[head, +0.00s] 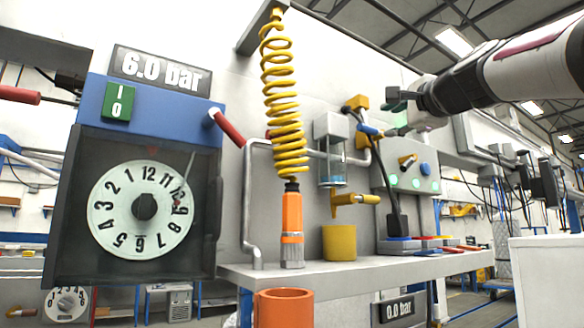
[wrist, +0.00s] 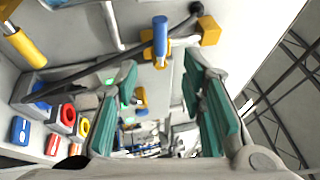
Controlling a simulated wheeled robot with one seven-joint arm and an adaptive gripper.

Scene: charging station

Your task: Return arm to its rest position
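My gripper (head: 398,113) reaches in from the upper right in the head view, high in front of the wall panel. In the wrist view its two teal-padded fingers (wrist: 168,105) stand wide apart with nothing held between them. A blue-handled valve (head: 369,131) is just left of the gripper in the head view. The valve also shows beyond the fingers in the wrist view (wrist: 160,38), apart from them. No rest position is marked in either view.
A shelf (head: 340,268) carries a yellow cup (head: 339,243) and coloured plates. An orange tool (head: 292,222) hangs from a yellow coiled hose (head: 284,100). A dial box (head: 143,207) stands left. A grey control box (head: 408,180) is below my gripper. A white cabinet (head: 548,280) stands right.

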